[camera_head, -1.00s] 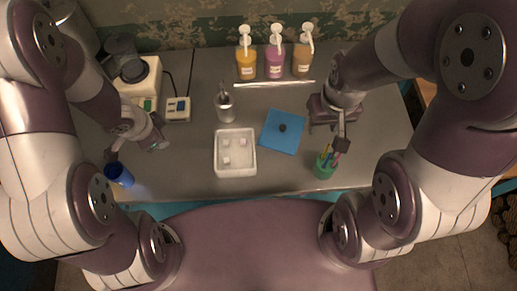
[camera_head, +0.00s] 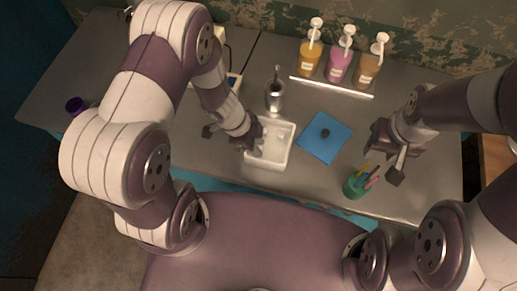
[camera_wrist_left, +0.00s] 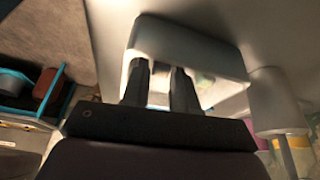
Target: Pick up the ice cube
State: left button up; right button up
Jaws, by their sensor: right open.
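The white tray (camera_head: 284,162) lies on the grey counter in the head view. It also shows in the left wrist view (camera_wrist_left: 215,48). My left gripper (camera_head: 250,140) is over its left part, pointing down. In the left wrist view the two dark fingers (camera_wrist_left: 160,85) reach into the tray with a narrow gap between them. No ice cube can be made out clearly; the gripper hides part of the tray, and I cannot tell whether one is between the fingers. My right gripper (camera_head: 388,155) is open and empty above the counter, right of the blue mat.
A metal shaker (camera_head: 275,97) stands behind the tray. A blue mat (camera_head: 322,148) with a small dark item lies to its right. A green cup of coloured sticks (camera_head: 354,187) is near the front edge. Three pump bottles (camera_head: 340,65) stand at the back. A dark cup (camera_head: 77,105) is far left.

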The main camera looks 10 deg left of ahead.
pick_arm(q)
jog(key=shift+f, duration=0.3)
pick_arm(e)
jog(key=shift+f, duration=0.1)
pick_arm(q)
jog(key=shift+w+d, duration=0.1)
jog(key=shift+d, duration=0.05)
pick_arm(e)
jog(key=shift+w, duration=0.1)
pick_arm(q)
jog(key=c, duration=0.5)
grip_shut()
jog(key=shift+r, duration=0.1)
jog(key=shift+r, duration=0.25)
notch_tip(320, 180, up, 4)
jog(key=shift+d+p, duration=0.1)
jog(key=shift+p, duration=0.7)
jog(key=s+d+r, duration=0.6)
jog(key=s+d, duration=0.1)
jog(key=s, duration=0.1)
jog(key=shift+s+d+r, duration=0.2)
jog(key=shift+s+d, duration=0.05)
jog(key=shift+d, duration=0.15)
pick_arm(e)
notch_tip(320, 180, up, 2)
